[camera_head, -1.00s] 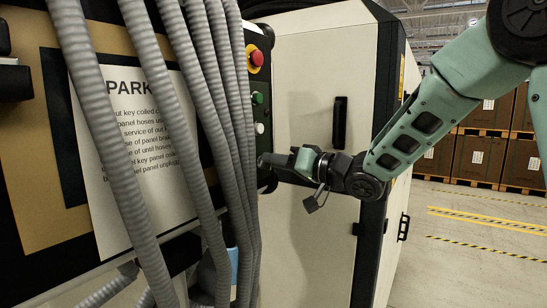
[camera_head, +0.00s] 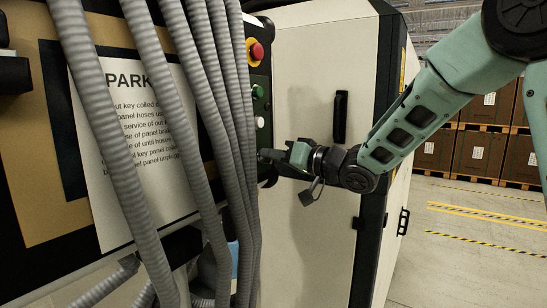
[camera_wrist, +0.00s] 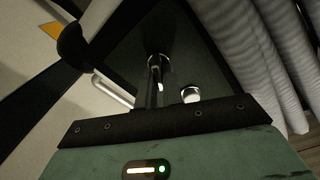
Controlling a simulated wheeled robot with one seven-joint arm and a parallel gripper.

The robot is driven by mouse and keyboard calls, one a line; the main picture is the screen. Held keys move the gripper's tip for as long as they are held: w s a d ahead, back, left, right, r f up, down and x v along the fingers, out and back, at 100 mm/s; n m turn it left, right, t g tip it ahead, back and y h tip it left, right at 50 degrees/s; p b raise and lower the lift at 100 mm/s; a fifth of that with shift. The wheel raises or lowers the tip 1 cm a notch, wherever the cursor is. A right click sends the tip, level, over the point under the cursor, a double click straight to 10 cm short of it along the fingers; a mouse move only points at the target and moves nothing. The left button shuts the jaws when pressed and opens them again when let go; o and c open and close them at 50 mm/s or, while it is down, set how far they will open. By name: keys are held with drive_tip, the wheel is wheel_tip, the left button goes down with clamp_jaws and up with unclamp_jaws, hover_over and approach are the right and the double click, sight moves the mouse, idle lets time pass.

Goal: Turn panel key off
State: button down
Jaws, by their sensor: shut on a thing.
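The dark control panel (camera_head: 262,75) stands behind the hoses, with a red button on a yellow ring, a green button and a white button in a column. My gripper (camera_head: 268,156) reaches the lower part of this panel from the right, below the white button (camera_head: 260,122). In the wrist view, a round metal key switch (camera_wrist: 158,62) sits in the panel, in line with the narrow dark jaws. My gripper is shut on the panel key there. The key is mostly hidden by the jaws, so I cannot tell its angle. The white button also shows close by (camera_wrist: 190,94).
Several grey corrugated hoses (camera_head: 205,110) hang just left of my gripper and partly cover the panel. A PARK notice (camera_head: 135,150) is behind them. The pale cabinet door (camera_head: 310,80) has a black handle (camera_head: 340,117). A dark padlock-like piece (camera_head: 312,192) hangs below my wrist.

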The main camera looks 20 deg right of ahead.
drive_tip(key=n+b, duration=0.2)
drive_tip(key=n, duration=0.1)
drive_tip(key=n+b, duration=0.3)
drive_tip(key=shift+s+a+f+n+b, duration=0.1)
drive_tip(key=shift+a+f+n+b, duration=0.1)
drive_tip(key=shift+n+b, duration=0.1)
drive_tip(key=shift+s+r+n+y+b, duration=0.1)
drive_tip(key=shift+n+y+b, duration=0.05)
drive_tip(key=shift+n+b, duration=1)
drive_tip(key=shift+r+n+y+b, duration=0.15)
drive_tip(key=shift+n+b, duration=0.7)
drive_tip(key=shift+n, duration=0.6)
drive_tip(key=c, duration=1.5)
unclamp_jaws()
drive_tip(key=shift+c, duration=0.2)
drive_tip(key=b+v, duration=0.2)
drive_tip(key=v, duration=1.5)
drive_tip(key=shift+d+r, duration=0.15)
drive_tip(key=shift+r, duration=0.05)
